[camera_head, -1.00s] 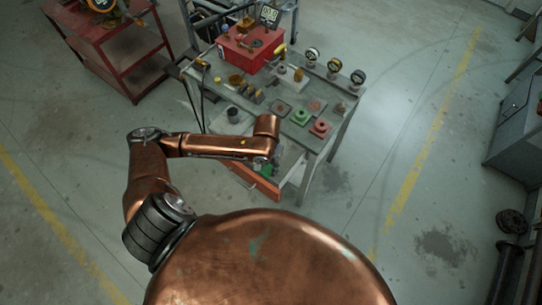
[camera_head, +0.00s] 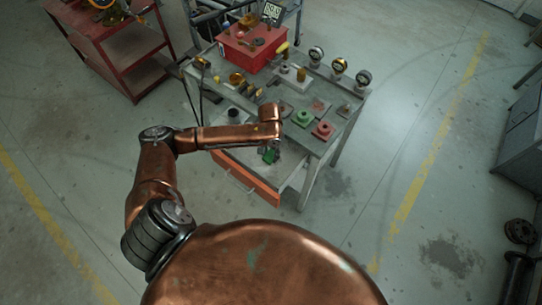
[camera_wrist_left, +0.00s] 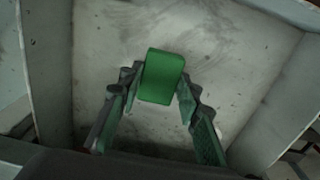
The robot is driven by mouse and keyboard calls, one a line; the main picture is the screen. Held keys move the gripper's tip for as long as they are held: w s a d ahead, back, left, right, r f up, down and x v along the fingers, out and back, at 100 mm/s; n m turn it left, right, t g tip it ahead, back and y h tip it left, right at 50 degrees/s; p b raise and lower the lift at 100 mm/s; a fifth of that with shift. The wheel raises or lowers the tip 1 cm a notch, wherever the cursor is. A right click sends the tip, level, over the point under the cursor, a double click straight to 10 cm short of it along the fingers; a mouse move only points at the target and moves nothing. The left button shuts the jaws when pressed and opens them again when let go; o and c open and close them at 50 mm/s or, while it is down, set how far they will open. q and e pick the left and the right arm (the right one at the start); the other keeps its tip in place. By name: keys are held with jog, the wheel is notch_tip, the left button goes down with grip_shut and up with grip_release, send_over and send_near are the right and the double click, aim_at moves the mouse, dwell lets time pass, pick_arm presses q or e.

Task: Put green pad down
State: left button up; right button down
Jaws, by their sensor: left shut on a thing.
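The green pad (camera_wrist_left: 161,76) is a small rounded block between the fingertips of my left gripper (camera_wrist_left: 160,88) in the left wrist view. The gripper is shut on it, with one finger on each side. Below it is the pale floor of the open drawer (camera_wrist_left: 232,62). In the head view the green pad (camera_head: 269,155) shows small under the end of my left arm, over the drawer with the orange front (camera_head: 246,179). I cannot tell whether the pad touches the drawer floor. My right gripper is not in view.
The drawer belongs to a grey workbench (camera_head: 345,113). On its top are a red box (camera_head: 248,52), several gauges (camera_head: 340,65), a green flanged part (camera_head: 302,118) and a red one (camera_head: 323,130). A red cart (camera_head: 118,55) stands at the back left. The drawer floor around the pad looks clear.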

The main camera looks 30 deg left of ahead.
aim_at(270, 156)
pick_arm(q)
jog(key=shift+f, duration=0.8)
jog(key=shift+r, duration=0.1)
jog(key=o, duration=0.9)
notch_tip(270, 156, up, 12)
jog(key=p, duration=0.3)
